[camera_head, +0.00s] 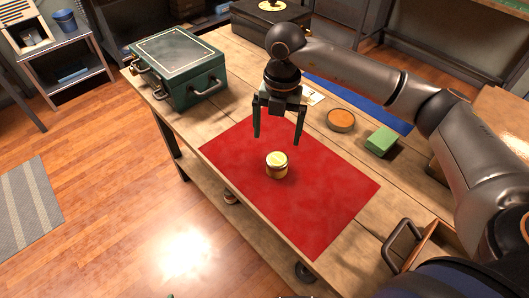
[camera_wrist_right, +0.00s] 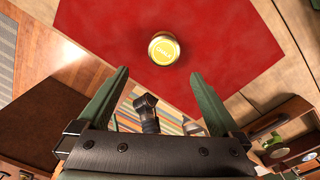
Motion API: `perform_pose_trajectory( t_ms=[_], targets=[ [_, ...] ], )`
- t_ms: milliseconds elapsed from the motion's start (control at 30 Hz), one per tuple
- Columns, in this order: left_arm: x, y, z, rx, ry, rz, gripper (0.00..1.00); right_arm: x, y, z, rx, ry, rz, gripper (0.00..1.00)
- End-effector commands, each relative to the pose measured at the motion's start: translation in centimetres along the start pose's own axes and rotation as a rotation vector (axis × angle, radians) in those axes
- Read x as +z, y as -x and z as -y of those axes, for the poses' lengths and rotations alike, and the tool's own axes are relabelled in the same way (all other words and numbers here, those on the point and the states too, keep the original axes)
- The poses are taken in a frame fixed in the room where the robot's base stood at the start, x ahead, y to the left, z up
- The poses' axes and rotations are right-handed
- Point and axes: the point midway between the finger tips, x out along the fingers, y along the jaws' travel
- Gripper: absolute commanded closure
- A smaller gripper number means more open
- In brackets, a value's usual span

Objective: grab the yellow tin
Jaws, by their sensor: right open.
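The yellow tin (camera_head: 277,164) is a small round can with a pale yellow lid, standing upright on the red mat (camera_head: 320,205) on the wooden table. My right gripper (camera_head: 278,140) is open and empty, pointing down above the far part of the mat, apart from the tin. In the right wrist view, the tin (camera_wrist_right: 164,48) shows from above, ahead of the spread fingertips (camera_wrist_right: 160,75) and roughly centred between them. My left gripper is not in view.
A green metal case (camera_head: 178,70) stands at the table's far left. A round dish with orange contents (camera_head: 341,120) and a green block (camera_head: 381,141) lie right of the mat. A dark case (camera_head: 270,20) stands at the back. The mat around the tin is clear.

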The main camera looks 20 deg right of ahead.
Motion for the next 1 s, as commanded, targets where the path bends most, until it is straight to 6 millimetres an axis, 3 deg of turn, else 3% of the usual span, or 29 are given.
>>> perform_pose_trajectory(
  t_ms=[133, 400, 667, 1000],
  targets=[
    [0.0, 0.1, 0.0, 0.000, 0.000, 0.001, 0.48, 0.9, -0.6, 0.8, -0.032, -0.029, 0.033, 0.00],
    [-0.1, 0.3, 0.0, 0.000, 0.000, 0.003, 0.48, 0.9, -5.3, 0.8, -0.029, -0.026, 0.029, 0.00],
    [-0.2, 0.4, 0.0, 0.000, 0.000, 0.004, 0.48, 0.9, -7.4, 0.8, -0.027, -0.024, 0.029, 0.00],
    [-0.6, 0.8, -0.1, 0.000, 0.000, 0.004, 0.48, 0.8, -11.8, 0.8, -0.025, -0.024, 0.030, 0.00]
  ],
)
